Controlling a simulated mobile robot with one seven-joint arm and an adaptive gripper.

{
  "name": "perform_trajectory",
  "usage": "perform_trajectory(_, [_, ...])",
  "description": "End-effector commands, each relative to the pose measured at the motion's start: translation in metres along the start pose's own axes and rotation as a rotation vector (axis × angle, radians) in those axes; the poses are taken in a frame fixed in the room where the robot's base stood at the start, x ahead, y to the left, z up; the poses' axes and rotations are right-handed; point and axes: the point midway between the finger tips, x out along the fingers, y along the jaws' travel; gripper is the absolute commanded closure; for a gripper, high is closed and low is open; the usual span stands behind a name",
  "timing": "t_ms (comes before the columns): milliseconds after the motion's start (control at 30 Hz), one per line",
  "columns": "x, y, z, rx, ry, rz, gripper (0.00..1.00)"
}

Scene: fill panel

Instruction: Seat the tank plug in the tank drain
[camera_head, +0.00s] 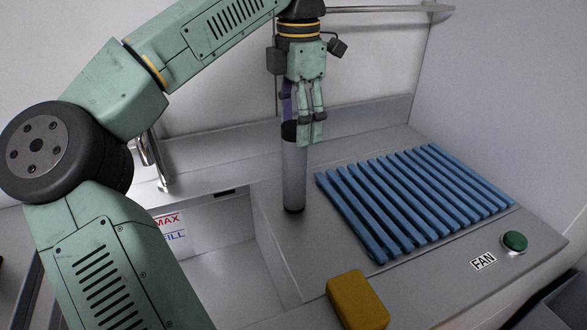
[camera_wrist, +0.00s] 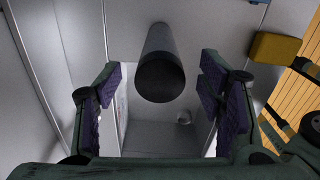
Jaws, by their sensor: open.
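A tall grey cylinder with a dark top and dark foot, seemingly the tank plug (camera_head: 294,180), stands upright on the counter beside the tank's right edge. In the wrist view its dark end (camera_wrist: 160,78) shows between my fingers. My gripper (camera_head: 304,132) points down at the cylinder's top, with its jaws apart; I cannot tell whether a finger touches it. The tank (camera_head: 222,258) is a grey basin with MAX and FILL labels. My arm hides part of the tank.
A blue slatted rack (camera_head: 410,200) lies right of the cylinder. A yellow block (camera_head: 357,300) lies at the front. A green button (camera_head: 514,241) sits beside a FAN label. A metal tap (camera_head: 152,160) stands behind the tank. Walls close off the back and right.

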Motion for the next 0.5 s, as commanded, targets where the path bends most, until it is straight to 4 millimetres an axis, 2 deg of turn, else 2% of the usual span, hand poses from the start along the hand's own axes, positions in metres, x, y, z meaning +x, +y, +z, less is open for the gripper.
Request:
perform_trajectory(167, [0.013,0.0,-0.002,0.001,0.001,-0.002,0.38])
perform_trajectory(400, [0.048,-0.001,-0.007,0.001,0.001,-0.002,0.38])
perform_trajectory(500, [0.055,-0.001,-0.006,0.001,-0.001,-0.001,0.38])
